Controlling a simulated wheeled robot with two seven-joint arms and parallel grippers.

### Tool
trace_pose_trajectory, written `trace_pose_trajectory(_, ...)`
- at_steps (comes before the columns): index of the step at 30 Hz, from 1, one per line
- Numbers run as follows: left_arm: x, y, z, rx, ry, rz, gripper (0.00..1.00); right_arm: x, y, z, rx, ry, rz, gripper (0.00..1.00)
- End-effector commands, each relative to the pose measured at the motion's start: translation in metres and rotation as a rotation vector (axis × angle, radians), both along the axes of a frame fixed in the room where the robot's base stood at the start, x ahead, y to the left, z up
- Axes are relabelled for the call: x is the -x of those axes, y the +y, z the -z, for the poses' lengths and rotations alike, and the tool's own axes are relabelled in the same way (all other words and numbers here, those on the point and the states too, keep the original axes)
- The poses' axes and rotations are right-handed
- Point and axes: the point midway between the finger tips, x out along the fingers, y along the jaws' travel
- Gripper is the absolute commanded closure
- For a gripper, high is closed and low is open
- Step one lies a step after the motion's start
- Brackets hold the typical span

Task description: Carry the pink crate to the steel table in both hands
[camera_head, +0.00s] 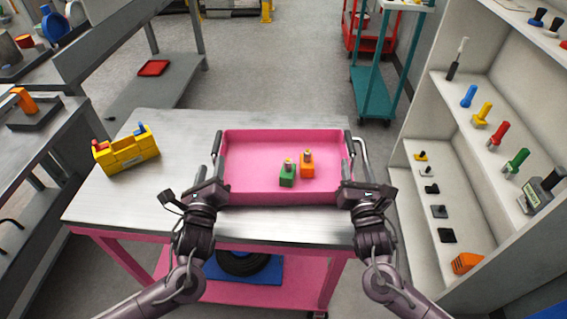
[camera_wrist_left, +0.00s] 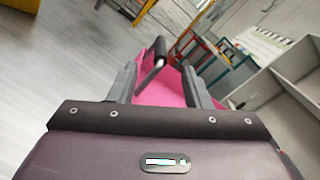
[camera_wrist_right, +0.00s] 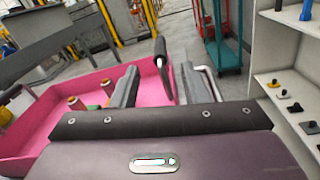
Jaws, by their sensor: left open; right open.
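The pink crate (camera_head: 270,143) sits upright on a metal-topped table (camera_head: 150,205) with a pink frame. Inside it stand a green block (camera_head: 287,178) and an orange block (camera_head: 307,171), each with a knob on top. My left gripper (camera_head: 212,182) is open at the crate's left side handle; in the left wrist view the dark handle grip (camera_wrist_left: 158,48) shows between its fingers. My right gripper (camera_head: 352,180) is open at the right side handle, whose dark grip (camera_wrist_right: 161,58) shows between its fingers. Contact with either handle cannot be told.
A yellow bin (camera_head: 125,152) stands on the table left of the crate. A white shelf (camera_head: 430,205) with several tools is close on the right. A grey bench (camera_head: 100,60) is at the left. A teal cart (camera_head: 375,90) stands behind; floor between is clear.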

Motion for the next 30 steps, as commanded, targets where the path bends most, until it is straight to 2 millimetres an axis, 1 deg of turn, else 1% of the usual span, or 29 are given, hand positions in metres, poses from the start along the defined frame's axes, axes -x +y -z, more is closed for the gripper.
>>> trace_pose_trajectory(5, -0.008, 0.0, -0.001, 0.0, -0.001, 0.0, 0.56, -0.008, 0.0, 0.0, -0.001, -0.001, 0.001, 0.59)
trace_pose_trajectory(15, -0.058, 0.0, -0.001, 0.001, 0.0, 0.0, 0.56, -0.058, 0.0, -0.001, -0.002, -0.001, 0.001, 0.59)
trace_pose_trajectory(18, -0.069, 0.0, -0.001, 0.002, 0.0, 0.0, 0.56, -0.069, 0.001, 0.0, -0.002, 0.0, 0.001, 0.59)
trace_pose_trajectory(23, -0.077, 0.0, 0.0, 0.002, 0.002, 0.001, 0.56, -0.077, 0.001, 0.0, -0.002, 0.002, 0.001, 0.59)
trace_pose_trajectory(30, -0.078, 0.0, 0.0, 0.002, 0.002, 0.001, 0.56, -0.078, 0.001, 0.0, -0.003, 0.002, 0.0, 0.59)
